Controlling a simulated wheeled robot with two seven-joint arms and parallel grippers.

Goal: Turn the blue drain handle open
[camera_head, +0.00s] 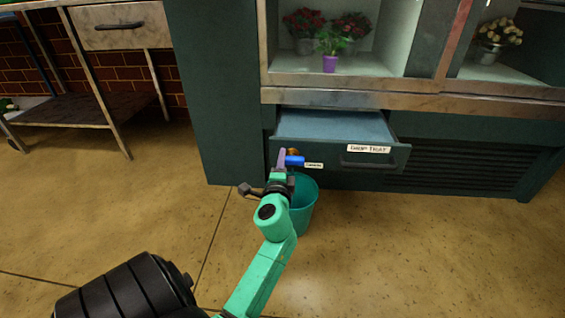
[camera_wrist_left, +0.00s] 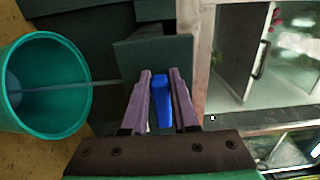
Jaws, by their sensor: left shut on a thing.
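The blue drain handle (camera_head: 294,161) sticks out at the front left of the pulled-out drip tray (camera_head: 340,160), beside a small brass-coloured fitting and a white tag. My left gripper (camera_head: 283,159) is at the handle. In the left wrist view its two purple fingers (camera_wrist_left: 162,88) stand on either side of the blue handle (camera_wrist_left: 162,103), shut on it. A teal bucket (camera_head: 305,208) stands on the floor below, partly hidden by my left arm. In the left wrist view a thin pale line runs into the bucket (camera_wrist_left: 68,45). My right gripper is out of view.
A dark green cabinet (camera_head: 215,100) stands left of the tray. Above is a glass display case with potted flowers (camera_head: 304,28). A metal table (camera_head: 110,30) with a drawer is at the back left. The floor (camera_head: 120,210) to the left is clear.

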